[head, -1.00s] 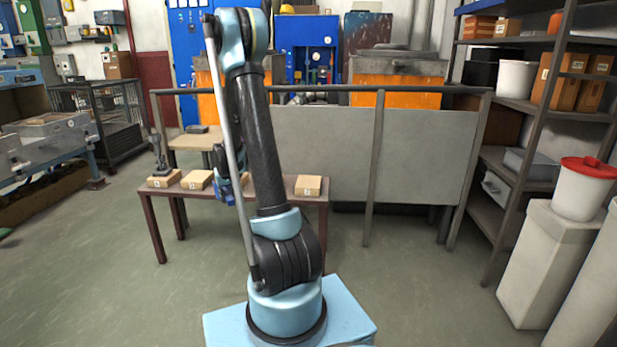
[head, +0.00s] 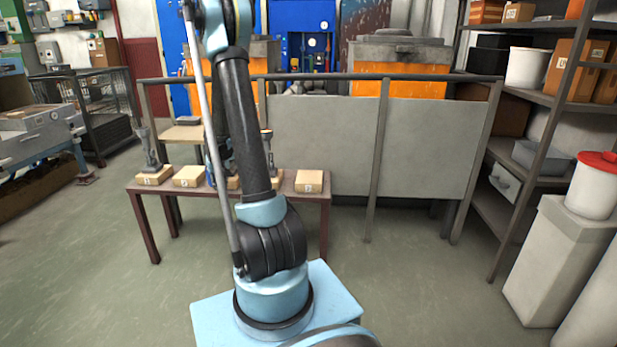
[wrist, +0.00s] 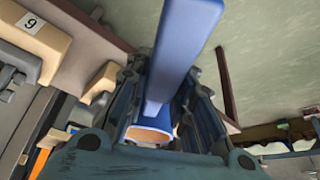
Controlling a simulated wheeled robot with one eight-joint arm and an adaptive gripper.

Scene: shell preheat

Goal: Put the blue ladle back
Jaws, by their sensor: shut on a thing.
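The blue ladle (wrist: 186,45) fills the middle of the wrist view, with a flat handle and a cup-like end showing a tan inside. My gripper (wrist: 165,98) is shut on it, with the dark fingers on both sides. In the head view my arm hides most of the gripper, and only a little blue shows left of the arm above the table. A dark red-brown table (head: 325,205) carries a row of wooden blocks. A grey ladle (head: 151,150) stands upright on the left block (head: 155,177). Another block (head: 189,176) looks bare, as does the right one (head: 309,181).
A slim upright item (head: 267,145) stands just right of my arm, partly hidden. A block marked 9 (wrist: 35,38) is at the wrist view's upper left. A grey barrier (head: 320,145) stands behind the table. The floor in front is clear.

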